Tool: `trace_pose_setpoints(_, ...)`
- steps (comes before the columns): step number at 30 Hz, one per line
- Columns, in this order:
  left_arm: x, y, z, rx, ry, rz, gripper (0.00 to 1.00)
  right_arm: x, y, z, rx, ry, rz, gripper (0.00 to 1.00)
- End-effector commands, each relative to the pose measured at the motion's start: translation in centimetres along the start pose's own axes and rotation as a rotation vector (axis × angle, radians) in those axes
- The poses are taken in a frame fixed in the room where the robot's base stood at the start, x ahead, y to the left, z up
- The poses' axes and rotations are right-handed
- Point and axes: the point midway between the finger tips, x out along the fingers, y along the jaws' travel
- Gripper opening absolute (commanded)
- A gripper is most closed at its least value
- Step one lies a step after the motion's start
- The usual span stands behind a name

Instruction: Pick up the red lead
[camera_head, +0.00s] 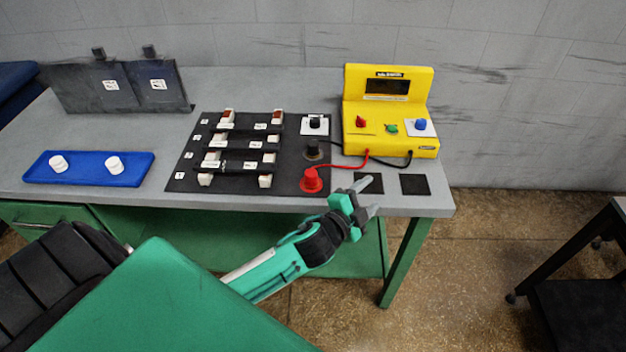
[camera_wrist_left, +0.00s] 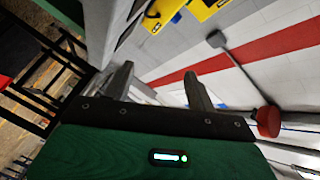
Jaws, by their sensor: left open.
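The red lead (camera_head: 312,181) stands on the right front part of the black mat, with a round red head and a red cable running to the yellow meter box (camera_head: 390,145). My left gripper (camera_head: 371,194) is open and empty in the head view, by the table's front edge, to the right of the red lead and apart from it. In the left wrist view the two fingers of my left gripper (camera_wrist_left: 158,82) are spread with nothing between them. A red knob-like thing (camera_wrist_left: 268,122) shows right of the fingers. My right gripper is not in view.
A black lead (camera_head: 314,150) stands behind the red one. The black mat (camera_head: 180,183) carries several white-ended bars. Two black squares, one bare (camera_head: 415,184), lie near the right edge. A blue tray (camera_head: 90,178) holds two white knobs. Dark panels (camera_head: 130,88) stand at back left.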

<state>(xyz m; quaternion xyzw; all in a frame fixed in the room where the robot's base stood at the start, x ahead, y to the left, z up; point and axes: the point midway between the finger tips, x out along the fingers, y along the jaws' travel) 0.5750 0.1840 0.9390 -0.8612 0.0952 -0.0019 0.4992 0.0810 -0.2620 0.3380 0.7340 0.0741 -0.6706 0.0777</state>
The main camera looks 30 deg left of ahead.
Motion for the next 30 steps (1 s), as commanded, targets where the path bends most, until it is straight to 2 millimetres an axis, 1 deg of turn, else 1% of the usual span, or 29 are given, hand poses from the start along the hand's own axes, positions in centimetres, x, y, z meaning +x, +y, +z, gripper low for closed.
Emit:
trace_pose_setpoints(1, 1.0, -1.7, -1.9, 0.089, 0.088, -0.045, 0.57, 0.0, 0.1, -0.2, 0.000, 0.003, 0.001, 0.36)
trace_pose_setpoints(2, 1.4, -2.5, -3.0, 0.146, 0.143, -0.072, 0.57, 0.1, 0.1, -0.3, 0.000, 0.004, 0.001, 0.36)
trace_pose_setpoints(3, 1.9, -3.6, -4.7, 0.228, 0.221, -0.108, 0.57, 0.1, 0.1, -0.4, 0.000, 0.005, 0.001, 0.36)
trace_pose_setpoints(5, 2.4, -4.9, -7.3, 0.362, 0.344, -0.163, 0.57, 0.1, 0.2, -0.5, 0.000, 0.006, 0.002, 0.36)
trace_pose_setpoints(6, 2.6, -5.7, -9.0, 0.457, 0.428, -0.197, 0.57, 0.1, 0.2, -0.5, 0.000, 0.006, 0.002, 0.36)
trace_pose_setpoints(7, 2.6, -6.0, -10.2, 0.529, 0.491, -0.222, 0.57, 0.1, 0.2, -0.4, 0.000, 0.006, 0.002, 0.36)
trace_pose_setpoints(9, 2.4, -6.6, -12.7, 0.701, 0.636, -0.272, 0.57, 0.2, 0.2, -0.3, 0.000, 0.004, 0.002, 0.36)
trace_pose_setpoints(12, 1.8, -6.5, -15.2, 0.949, 0.838, -0.325, 0.57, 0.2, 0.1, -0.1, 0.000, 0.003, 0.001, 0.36)
trace_pose_setpoints(14, 1.3, -6.1, -16.0, 1.100, 0.955, -0.344, 0.57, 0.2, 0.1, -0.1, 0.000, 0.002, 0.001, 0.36)
trace_pose_setpoints(16, 0.8, -5.4, -16.2, 1.278, 1.090, -0.353, 0.57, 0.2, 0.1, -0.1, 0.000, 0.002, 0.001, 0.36)
trace_pose_setpoints(17, 0.6, -5.1, -16.0, 1.354, 1.146, -0.350, 0.57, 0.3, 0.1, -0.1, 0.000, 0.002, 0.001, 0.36)
trace_pose_setpoints(20, 0.2, -4.3, -14.3, 1.603, 1.328, -0.319, 0.57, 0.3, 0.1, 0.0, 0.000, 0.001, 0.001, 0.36)
trace_pose_setpoints(23, 0.1, -4.1, -11.2, 1.843, 1.502, -0.239, 0.57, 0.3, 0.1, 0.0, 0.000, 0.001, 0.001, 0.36)
trace_pose_setpoints(24, 0.0, -4.3, -9.6, 1.934, 1.570, -0.192, 0.57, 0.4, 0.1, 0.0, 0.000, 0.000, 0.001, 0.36)
trace_pose_setpoints(26, 0.1, -5.0, -6.8, 2.063, 1.666, -0.103, 0.57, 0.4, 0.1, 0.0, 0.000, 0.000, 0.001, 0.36)
trace_pose_setpoints(27, 0.1, -5.7, -4.9, 2.143, 1.727, -0.033, 0.57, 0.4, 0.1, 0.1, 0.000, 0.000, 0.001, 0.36)
trace_pose_setpoints(29, 0.0, -7.2, -1.8, 2.250, 1.815, 0.092, 0.57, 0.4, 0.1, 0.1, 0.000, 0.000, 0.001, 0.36)
trace_pose_setpoints(30, 0.0, -8.4, 0.3, 2.311, 1.866, 0.186, 0.57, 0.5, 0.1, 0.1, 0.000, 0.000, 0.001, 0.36)
